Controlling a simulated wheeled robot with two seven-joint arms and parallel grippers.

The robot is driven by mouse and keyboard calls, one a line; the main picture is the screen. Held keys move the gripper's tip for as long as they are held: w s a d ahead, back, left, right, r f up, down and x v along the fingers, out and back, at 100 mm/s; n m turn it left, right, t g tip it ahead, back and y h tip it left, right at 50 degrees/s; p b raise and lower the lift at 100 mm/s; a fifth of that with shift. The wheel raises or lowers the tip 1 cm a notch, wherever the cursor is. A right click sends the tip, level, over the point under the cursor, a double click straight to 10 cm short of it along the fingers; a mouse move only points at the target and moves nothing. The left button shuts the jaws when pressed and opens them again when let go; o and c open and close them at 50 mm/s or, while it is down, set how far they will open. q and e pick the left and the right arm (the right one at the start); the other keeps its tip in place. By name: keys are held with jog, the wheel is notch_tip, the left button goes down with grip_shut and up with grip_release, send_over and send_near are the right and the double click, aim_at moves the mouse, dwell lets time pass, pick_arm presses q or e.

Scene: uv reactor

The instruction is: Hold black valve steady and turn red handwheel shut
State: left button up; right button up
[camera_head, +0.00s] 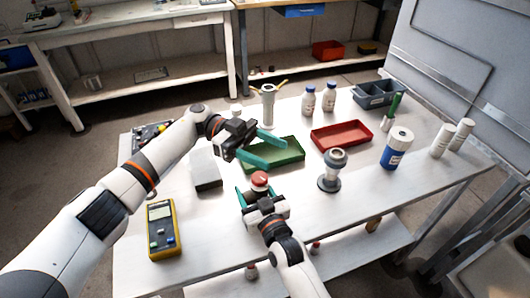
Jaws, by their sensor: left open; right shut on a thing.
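The red handwheel (260,179) shows as a small round red cap near the front middle of the white table. My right gripper (257,191) comes from the front edge, with its teal fingers around the part just under the handwheel. It is shut on that part, which I take to be the black valve; the gripper hides most of its body. My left gripper (277,158) is open and empty. It hangs above and behind the handwheel, over the green tray, apart from the handwheel.
A grey metal fitting (332,170) stands upright to the right of the handwheel. The green tray (290,152) and red tray (341,135) lie behind. A yellow multimeter (161,230) lies front left. A blue-labelled roll (396,148) stands at right. The front right table is clear.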

aim_at(252, 181)
pick_arm(q)
jog(key=shift+a+f, duration=0.1)
jog(key=shift+f, duration=0.3)
jog(key=a+f+n+t+h, duration=0.1)
jog(key=f+n+t, duration=0.1)
jog(key=t, duration=0.1)
jog(key=a+f+n+t+h, duration=0.2)
jog(key=t, duration=0.2)
jog(key=s+a+f+n+t+h, duration=0.1)
jog(key=f+n+t, duration=0.1)
jog(key=n+t, duration=0.1)
jog(key=shift+a+f+t, duration=0.3)
jog(key=shift+t, duration=0.2)
jog(key=s+a+f+n+t+y, duration=0.35)
jog(key=a+n+t, duration=0.3)
jog(key=t, duration=0.25)
jog(key=x, duration=0.7)
jog(key=r+x, duration=0.1)
jog(key=x, duration=0.3)
jog(key=shift+s+d, duration=0.1)
jog(key=shift+d, duration=0.15)
jog(key=c, duration=1)
